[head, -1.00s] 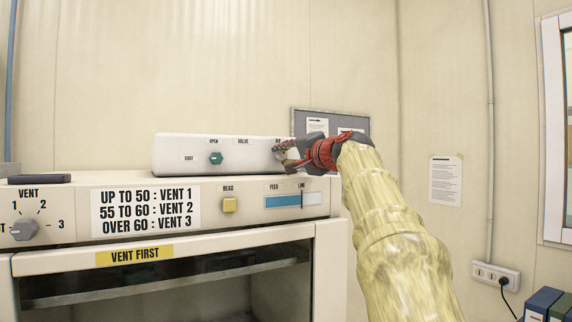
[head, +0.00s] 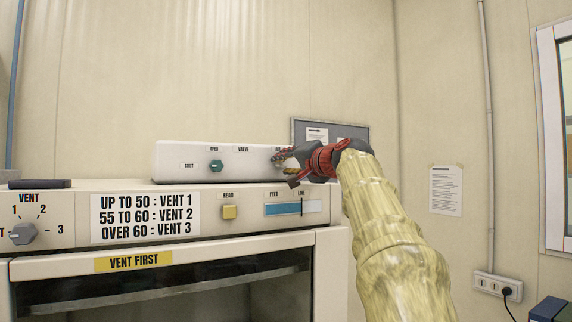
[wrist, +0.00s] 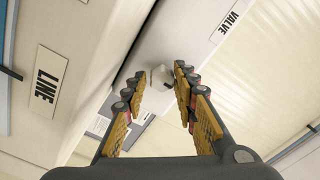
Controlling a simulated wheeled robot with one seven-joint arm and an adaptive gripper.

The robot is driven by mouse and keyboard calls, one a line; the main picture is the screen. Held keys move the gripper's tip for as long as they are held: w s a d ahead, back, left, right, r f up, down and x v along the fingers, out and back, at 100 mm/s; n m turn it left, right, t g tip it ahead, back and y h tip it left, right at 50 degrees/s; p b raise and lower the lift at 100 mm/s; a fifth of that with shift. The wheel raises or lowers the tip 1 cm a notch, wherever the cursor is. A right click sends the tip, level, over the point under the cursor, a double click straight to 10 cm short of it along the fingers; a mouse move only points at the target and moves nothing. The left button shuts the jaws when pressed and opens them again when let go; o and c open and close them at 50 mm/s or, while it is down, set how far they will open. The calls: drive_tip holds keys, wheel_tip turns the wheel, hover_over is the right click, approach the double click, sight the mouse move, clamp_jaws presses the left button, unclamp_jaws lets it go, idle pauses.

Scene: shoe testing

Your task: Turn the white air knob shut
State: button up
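The white air knob (wrist: 162,76) shows in the wrist view on the face of a white valve box (head: 180,158). It lies between and just beyond my fingertips; I cannot tell if they touch it. My gripper (wrist: 160,76) is open, its two fingers on either side of the knob.
A green valve knob (head: 217,166) sits left on the same box, by OPEN and SHUT labels. Below are a yellow READ button (head: 229,212), a blue feed line gauge (head: 290,208) and a grey vent knob (head: 23,234). A dark flat object (head: 40,184) lies on the cabinet top.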

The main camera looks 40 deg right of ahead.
drive_tip(key=o, duration=0.3)
drive_tip(key=shift+o, duration=0.2)
drive_tip(key=shift+s+r, duration=0.1)
drive_tip(key=shift+s, duration=0.05)
drive_tip(key=v, duration=1.1)
drive_tip(key=shift+s+a, duration=0.2)
drive_tip(key=shift+s, duration=0.2)
